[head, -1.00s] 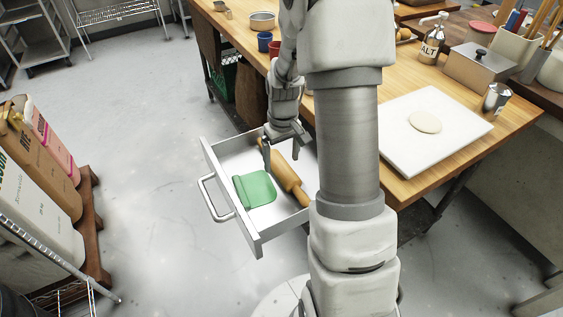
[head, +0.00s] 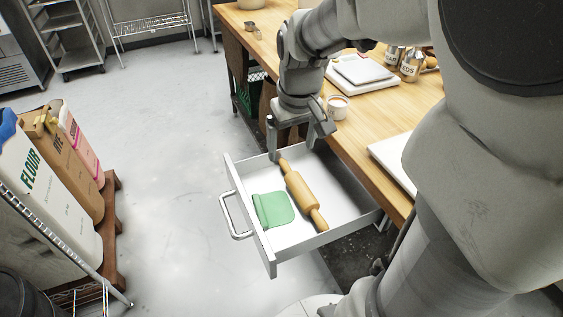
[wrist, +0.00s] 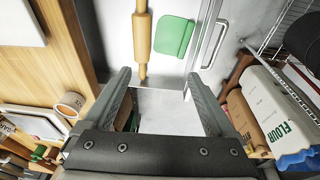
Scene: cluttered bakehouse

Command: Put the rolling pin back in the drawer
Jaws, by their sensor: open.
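The wooden rolling pin (head: 300,194) lies inside the open white drawer (head: 345,205), beside a green scraper (head: 273,210). The pin also shows in the wrist view (wrist: 142,35), with the green scraper (wrist: 174,36) next to it. The drawer stands pulled out from under the wooden table, its handle (head: 233,215) toward the left. My gripper (head: 292,146) is open and empty, above the drawer's far side near the pin's far handle end. In the wrist view the fingers (wrist: 158,80) are spread wide with nothing between them.
The wooden table (head: 352,136) holds a white cup (head: 337,107), a scale (head: 363,70) and a white board (head: 392,160). Flour and other bags (head: 45,190) stand on a low wooden stand at left, near a wire rack. The grey floor (head: 170,150) between is clear.

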